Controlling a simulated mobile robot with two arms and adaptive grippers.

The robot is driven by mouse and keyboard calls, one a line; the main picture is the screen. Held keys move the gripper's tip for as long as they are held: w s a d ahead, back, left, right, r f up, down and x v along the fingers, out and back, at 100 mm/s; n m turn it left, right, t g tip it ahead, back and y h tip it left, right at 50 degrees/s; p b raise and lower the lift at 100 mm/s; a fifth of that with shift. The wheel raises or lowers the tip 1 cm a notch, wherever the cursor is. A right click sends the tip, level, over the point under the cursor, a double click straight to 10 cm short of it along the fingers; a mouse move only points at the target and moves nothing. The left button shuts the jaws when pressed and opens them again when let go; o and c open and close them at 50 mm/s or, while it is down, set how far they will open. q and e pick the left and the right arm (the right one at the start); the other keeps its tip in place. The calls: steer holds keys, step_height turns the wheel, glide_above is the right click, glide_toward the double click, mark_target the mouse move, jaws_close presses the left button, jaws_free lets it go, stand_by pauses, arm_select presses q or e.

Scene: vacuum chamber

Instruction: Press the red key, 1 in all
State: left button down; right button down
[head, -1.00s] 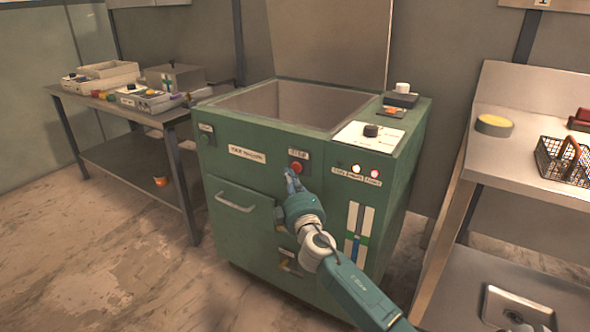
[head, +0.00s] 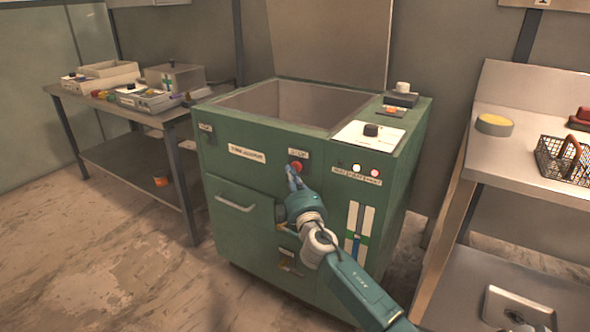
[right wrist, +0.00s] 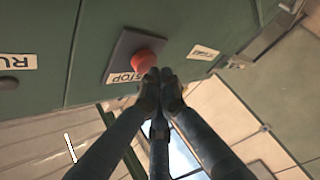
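The red key is a round red button (head: 297,166) on a dark plate on the front of the green cabinet (head: 235,172). In the right wrist view the red button (right wrist: 143,61) stands out from its plate above a STOP label (right wrist: 124,78). My right gripper (head: 291,173) is just in front of the button, at its lower left in the head view. In the right wrist view the fingertips of my right gripper (right wrist: 160,75) are together and empty, close beside the button's lower right edge. I cannot tell whether they touch it.
The cabinet also carries a drawer handle (head: 235,203), indicator lamps (head: 357,168) and a black knob (head: 371,130) on a white panel. A bench (head: 115,109) with boxes stands at the left. A steel table (head: 500,154) with a wire basket (head: 563,160) stands at the right.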

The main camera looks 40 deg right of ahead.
arm_select(q)
steer(key=shift+s+f, duration=0.2)
arm_select(e)
steer(key=shift+d, duration=0.15)
arm_select(q)
steer(key=shift+a+r, duration=0.1)
steer(key=shift+r, duration=0.05)
arm_select(e)
steer(key=shift+w+d, duration=0.2)
steer(key=shift+d, duration=0.1)
stand_by(0.7)
steer(key=shift+a, duration=0.1)
arm_select(q)
steer(key=shift+r, duration=0.1)
arm_select(e)
steer(key=shift+s+a, duration=0.4)
steer(key=shift+a, duration=0.3)
